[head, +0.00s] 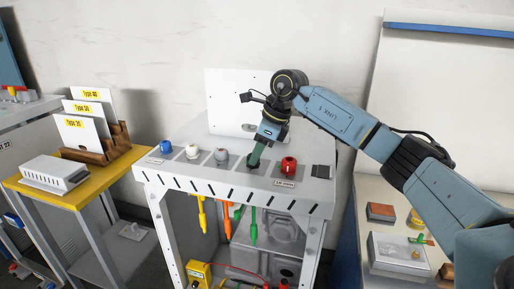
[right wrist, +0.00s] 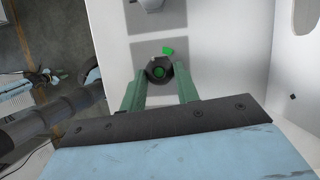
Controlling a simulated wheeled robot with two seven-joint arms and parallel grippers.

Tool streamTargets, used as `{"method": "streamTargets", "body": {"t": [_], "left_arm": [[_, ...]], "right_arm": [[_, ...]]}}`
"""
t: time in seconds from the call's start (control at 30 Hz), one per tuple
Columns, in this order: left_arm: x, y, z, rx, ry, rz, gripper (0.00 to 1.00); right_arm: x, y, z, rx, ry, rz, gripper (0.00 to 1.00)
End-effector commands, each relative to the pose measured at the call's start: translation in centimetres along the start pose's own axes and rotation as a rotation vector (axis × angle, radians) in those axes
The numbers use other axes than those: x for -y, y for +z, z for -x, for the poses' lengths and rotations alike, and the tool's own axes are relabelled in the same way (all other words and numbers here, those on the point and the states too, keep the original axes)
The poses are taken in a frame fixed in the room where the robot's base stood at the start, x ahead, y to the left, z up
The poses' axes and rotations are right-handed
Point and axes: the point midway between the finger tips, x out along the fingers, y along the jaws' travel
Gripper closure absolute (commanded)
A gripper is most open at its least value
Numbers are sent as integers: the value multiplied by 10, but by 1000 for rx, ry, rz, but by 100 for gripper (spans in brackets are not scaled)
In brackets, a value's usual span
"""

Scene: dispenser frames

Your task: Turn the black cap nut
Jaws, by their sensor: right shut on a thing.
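The black cap nut (right wrist: 158,73) sits on the light grey bench top (head: 150,165), with a green centre and a small green marker beside it in the right wrist view. My right gripper (head: 254,164) reaches down onto it from above, and its green fingers stand on either side of the nut in the right wrist view (right wrist: 160,75). The fingers are shut on the nut, which they mostly hide in the head view. My left gripper is not in view.
A red cap (head: 289,166) is close on the right of the gripper. Grey (head: 221,156), white (head: 192,152) and blue (head: 166,146) caps stand in a row on the left. A white panel (head: 232,95) rises behind. Coloured tools (head: 253,225) hang below the front edge.

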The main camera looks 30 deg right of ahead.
Motion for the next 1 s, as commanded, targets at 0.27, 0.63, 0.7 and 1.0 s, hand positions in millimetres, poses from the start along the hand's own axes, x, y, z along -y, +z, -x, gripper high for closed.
{"method": "streamTargets", "body": {"t": [0.27, 0.63, 0.7, 1.0], "left_arm": [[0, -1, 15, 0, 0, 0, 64], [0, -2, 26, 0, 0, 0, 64], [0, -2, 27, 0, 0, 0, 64], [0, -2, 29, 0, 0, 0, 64]], "right_arm": [[4, 3, 3, 5, 98, 242, 92], [7, 5, 2, 4, 232, 566, 92], [8, 5, 2, 4, 256, 625, 92], [9, 6, 0, 3, 344, 839, 92]]}}
